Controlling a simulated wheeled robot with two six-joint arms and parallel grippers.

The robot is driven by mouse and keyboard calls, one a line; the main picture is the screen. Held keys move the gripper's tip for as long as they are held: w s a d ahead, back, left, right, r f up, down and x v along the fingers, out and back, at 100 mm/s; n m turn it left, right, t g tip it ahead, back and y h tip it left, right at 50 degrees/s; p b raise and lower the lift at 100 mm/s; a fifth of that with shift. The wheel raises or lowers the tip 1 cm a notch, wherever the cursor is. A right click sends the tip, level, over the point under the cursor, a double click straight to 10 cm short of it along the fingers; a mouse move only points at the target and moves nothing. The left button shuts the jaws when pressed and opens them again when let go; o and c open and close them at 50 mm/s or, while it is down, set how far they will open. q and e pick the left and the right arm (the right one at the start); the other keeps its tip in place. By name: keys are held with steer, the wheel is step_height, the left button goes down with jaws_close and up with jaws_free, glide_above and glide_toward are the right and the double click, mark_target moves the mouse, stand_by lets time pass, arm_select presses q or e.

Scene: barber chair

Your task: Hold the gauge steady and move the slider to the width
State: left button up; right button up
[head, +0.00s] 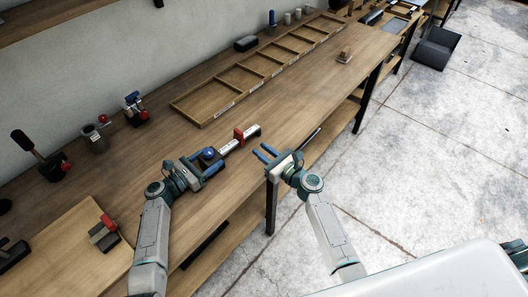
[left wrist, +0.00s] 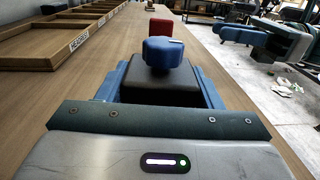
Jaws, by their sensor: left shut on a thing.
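The gauge lies on the workbench near its front edge. It has a pale bar (head: 252,131), a red slider (head: 239,135) and a blue knob (head: 208,153) on a dark block. My left gripper (head: 206,162) is shut on the dark block end. In the left wrist view the black block (left wrist: 160,88) sits between the blue fingers, with the blue knob (left wrist: 162,52) on top and the red slider (left wrist: 161,27) beyond; the bar is mostly hidden there. My right gripper (head: 265,153) is open and empty, right of the gauge by the bench edge, apart from the slider.
A divided wooden tray (head: 202,124) with labels runs along the back of the workbench (head: 310,110). Clamp-like tools (head: 135,108) and a dark cup (head: 95,141) stand at the back left. A red-and-grey block (head: 104,234) lies on a board at front left. A small wooden block (head: 345,55) lies far right.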

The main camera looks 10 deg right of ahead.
stand_by(0.3)
arm_select(q)
steer(key=o, duration=1.4)
steer(key=shift+a, duration=0.1)
